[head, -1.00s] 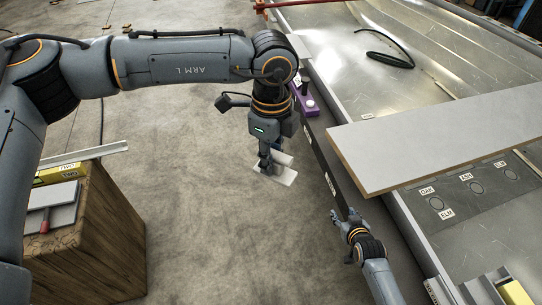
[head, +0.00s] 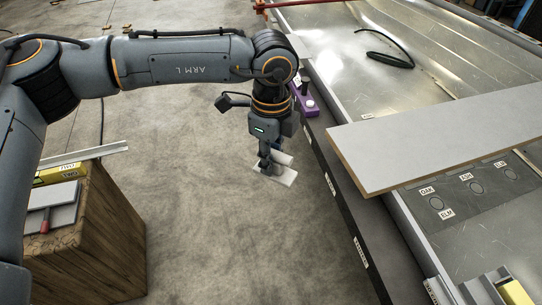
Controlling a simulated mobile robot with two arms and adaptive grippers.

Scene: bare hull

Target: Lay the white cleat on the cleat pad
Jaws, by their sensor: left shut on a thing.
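The white cleat (head: 283,175) hangs below my left gripper (head: 268,163), which is shut on it. The gripper points down and covers part of the cleat. Behind them is only concrete floor, to the left of the hull's dark edge. I cannot tell for certain which surface is the cleat pad. A grey plate (head: 462,208) with several round marks and small labels lies inside the hull at the right, partly covered by a pale board. My right gripper is out of view.
The pale board (head: 440,135) lies across the hull's edge (head: 345,200). A purple block with a white knob (head: 305,102) sits on that edge. A wooden block (head: 85,235) at lower left carries a yellow level and a white plate. A black cable (head: 390,61) lies in the hull.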

